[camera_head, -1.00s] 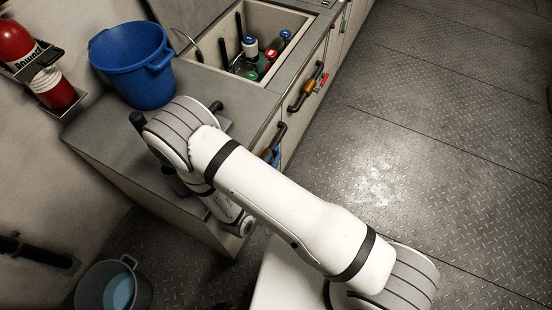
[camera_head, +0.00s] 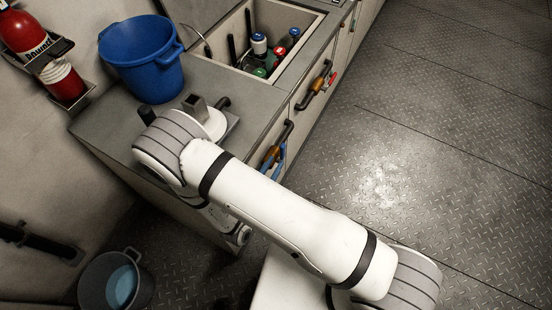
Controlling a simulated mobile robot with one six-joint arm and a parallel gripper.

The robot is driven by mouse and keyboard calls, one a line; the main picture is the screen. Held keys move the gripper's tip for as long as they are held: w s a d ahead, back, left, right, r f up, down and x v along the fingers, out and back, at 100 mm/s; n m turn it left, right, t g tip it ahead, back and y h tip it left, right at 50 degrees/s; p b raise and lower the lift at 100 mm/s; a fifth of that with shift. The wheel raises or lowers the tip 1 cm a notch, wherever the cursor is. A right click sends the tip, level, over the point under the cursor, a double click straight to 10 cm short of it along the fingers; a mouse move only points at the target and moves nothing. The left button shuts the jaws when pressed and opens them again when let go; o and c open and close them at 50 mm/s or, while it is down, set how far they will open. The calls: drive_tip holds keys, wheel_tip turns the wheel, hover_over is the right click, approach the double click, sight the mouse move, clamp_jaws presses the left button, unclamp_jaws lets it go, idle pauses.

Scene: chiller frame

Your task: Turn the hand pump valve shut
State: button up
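Two brass valves on black bent pipes are fixed to the counter front. One has a red handle (camera_head: 333,77); the other, nearer my arm, has a blue handle (camera_head: 281,168) and is partly hidden by it. A grey square post (camera_head: 194,107) with a dark rod (camera_head: 222,103) stands on the counter behind my elbow, its base hidden. I cannot tell which of these belongs to the hand pump. My white arm reaches over the counter corner and folds down beside it. My gripper is not visible, so I cannot tell its state.
A blue bucket (camera_head: 141,57) stands on the counter (camera_head: 108,118) beside an open bin (camera_head: 211,71) of bottles. A fire extinguisher (camera_head: 22,32) hangs on the left wall. A grey bucket (camera_head: 97,281) stands on the floor at lower left. The floor (camera_head: 440,150) to the right is clear.

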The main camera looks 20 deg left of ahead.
drive_tip(key=v, duration=0.5)
idle(0.5)
